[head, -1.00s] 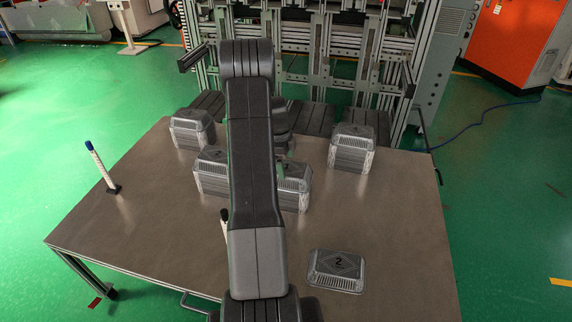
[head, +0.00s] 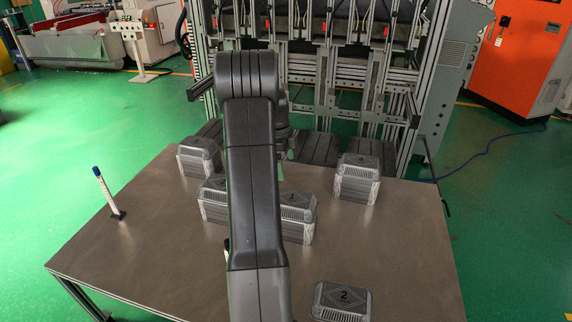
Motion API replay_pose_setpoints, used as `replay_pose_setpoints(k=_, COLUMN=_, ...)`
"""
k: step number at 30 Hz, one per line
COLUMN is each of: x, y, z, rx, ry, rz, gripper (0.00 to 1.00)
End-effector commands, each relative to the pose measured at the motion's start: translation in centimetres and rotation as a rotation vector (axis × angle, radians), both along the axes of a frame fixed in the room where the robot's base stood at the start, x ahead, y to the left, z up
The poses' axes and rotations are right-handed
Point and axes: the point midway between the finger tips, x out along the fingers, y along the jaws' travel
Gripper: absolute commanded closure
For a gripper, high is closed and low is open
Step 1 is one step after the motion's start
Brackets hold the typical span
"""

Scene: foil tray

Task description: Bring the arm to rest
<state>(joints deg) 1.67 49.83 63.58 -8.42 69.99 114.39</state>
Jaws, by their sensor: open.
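My arm (head: 252,180) reaches forward over the table through the middle of the head view. My gripper (head: 282,165) is mostly hidden behind it; only a sliver shows at the arm's right edge, above the middle stacks. It is open, with nothing seen in it. A foil tray marked 2 (head: 342,300) lies face down at the front, right of my arm, cut by the picture's lower edge. Stacks of foil trays stand at the back left (head: 199,157), right (head: 357,180), middle left (head: 213,200) and middle right (head: 297,217). My arm partly covers the middle ones.
A metal frame (head: 335,75) rises behind the table. An orange cabinet (head: 515,60) stands at the far right.

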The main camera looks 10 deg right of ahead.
Motion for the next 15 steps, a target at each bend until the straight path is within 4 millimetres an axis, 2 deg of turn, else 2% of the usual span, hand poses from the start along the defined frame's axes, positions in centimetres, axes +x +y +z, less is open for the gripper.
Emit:
replay_pose_setpoints(k=8, x=-0.1, y=-0.1, z=-0.4, rx=0.000, ry=0.002, rz=0.000, gripper=0.00)
replay_pose_setpoints(k=11, x=-0.2, y=-0.2, z=-1.4, rx=0.000, ry=0.004, rz=-0.001, gripper=0.00)
replay_pose_setpoints(k=15, x=-0.3, y=-0.6, z=-3.8, rx=0.000, ry=0.004, rz=-0.001, gripper=0.00)
